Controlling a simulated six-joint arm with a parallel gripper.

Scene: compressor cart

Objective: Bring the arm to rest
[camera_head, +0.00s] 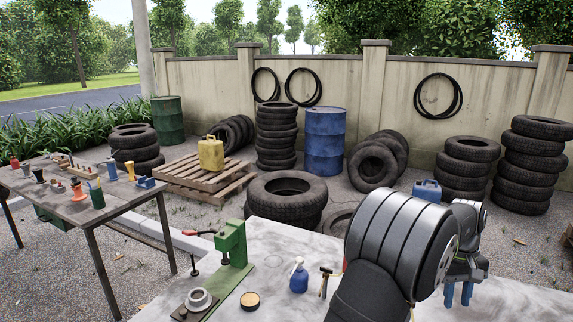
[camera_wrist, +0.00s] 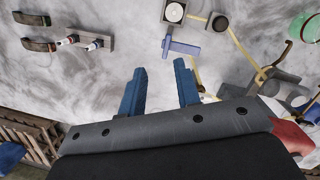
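My gripper (camera_head: 458,294) hangs over the right part of the grey workbench (camera_head: 510,305) in the head view, its blue fingers pointing down. In the wrist view my gripper (camera_wrist: 160,82) shows two blue fingers set apart with bare grey surface between them. It is open and holds nothing. My dark arm covers part of the bench in the head view, so what lies behind it is hidden.
A green press (camera_head: 233,245), a blue bottle (camera_head: 299,276) and a round tin (camera_head: 250,301) stand on the bench. The wrist view shows a blue-grey T-shaped part (camera_wrist: 182,47), a yellow hose (camera_wrist: 240,45) and two dark curved pieces (camera_wrist: 38,44) beyond the fingers.

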